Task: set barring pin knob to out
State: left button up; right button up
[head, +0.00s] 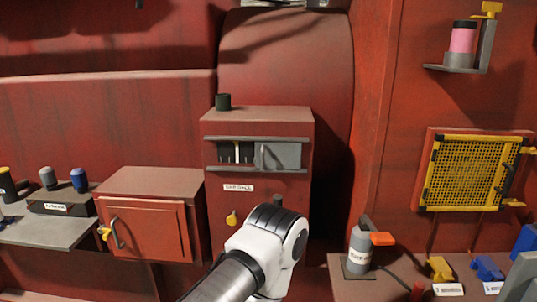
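I cannot tell for certain which part is the barring pin knob. A red cabinet (256,150) stands in the middle with a small white label (238,188) that is too blurred to read. On its front, below the label, is a small yellow knob (232,218). A small dark cylindrical part (278,203) shows to the right of it, partly hidden behind my white and black arm joint. A dark round knob (223,102) stands on the cabinet's top left. Neither gripper shows; only arm parts are in view.
A lower red box (150,188) with a door stands left of the cabinet. A shelf (50,232) with several small items is at far left. At right, a bench holds a grey bottle (360,248) with an orange top. A yellow mesh panel (473,172) hangs above.

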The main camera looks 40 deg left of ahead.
aim_at(232, 220)
jog(key=k+u, duration=0.15)
jog(key=u, duration=0.65)
jog(key=i+l+u, duration=0.1)
jog(key=u, duration=0.5)
